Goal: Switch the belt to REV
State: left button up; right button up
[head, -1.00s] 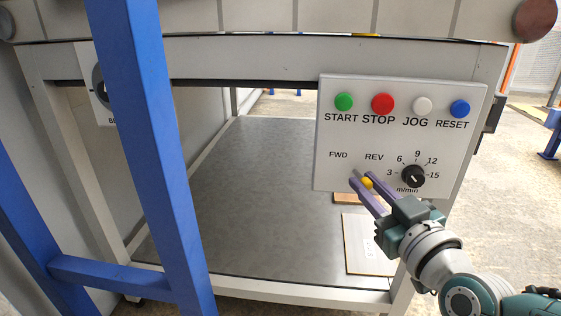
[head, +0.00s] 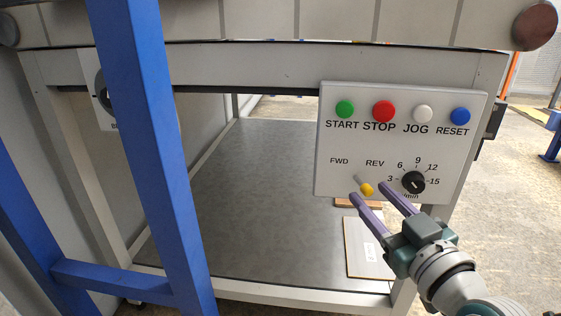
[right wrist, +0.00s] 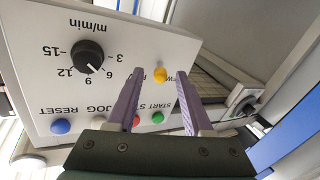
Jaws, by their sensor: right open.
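The belt switch is a short lever with a yellow tip (head: 367,189) on the white control panel (head: 330,135), below and between the FWD and REV labels. In the head view its tip slants down and right from its base, towards the REV side. My right gripper (head: 366,190) is open and empty at the panel's lower edge, one finger on each side of the tip in the picture. In the right wrist view the yellow tip (right wrist: 160,75) shows between the spread fingers, apart from both. My left gripper is out of view.
The panel also carries green START, red STOP (head: 383,111), white JOG and blue RESET buttons. A black speed dial (head: 413,182) sits close to the right of the lever. A blue post (head: 140,130) crosses the left. A grey shelf (head: 270,200) lies below the belt.

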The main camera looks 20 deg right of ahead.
jog(key=s+a+p, duration=0.1)
jog(key=s+p, duration=0.1)
jog(key=s, duration=0.5)
jog(key=shift+s, duration=0.4)
jog(key=shift+a+r, duration=0.1)
jog(key=shift+a, duration=0.05)
jog(key=s+a+r+n+g+y+p, duration=0.1)
jog(key=a+r+g+y+p, duration=0.15)
jog(key=a+r+p, duration=0.45)
jog(key=s+a+r+n+g+y+p, duration=0.1)
jog(key=a+r+g+y+p, duration=0.15)
jog(key=r+p, duration=0.7)
jog(key=s+a+r+n+g+y+p, duration=0.1)
jog(key=a+r+g+y+p, duration=0.15)
jog(key=a+r+p, duration=0.4)
jog(key=s+d+r+m+g+h+p, duration=0.1)
jog(key=s+d+r+g+h+p, duration=0.1)
jog(key=s+r+p, duration=0.4)
jog(key=s+d+r+g+h+p, duration=0.1)
jog(key=s+d+r+g+p, duration=0.1)
jog(key=r+p, duration=0.75)
jog(key=s+d+r+m+g+h+p, duration=0.1)
jog(key=s+d+r+g+h+p, duration=0.2)
jog(key=r+p, duration=0.45)
notch_tip(320, 180, up, 35)
jog(key=a+y+p, duration=0.1)
jog(key=p, duration=3.2)
jog(key=shift+s+a, duration=0.2)
jog(key=shift+s, duration=0.25)
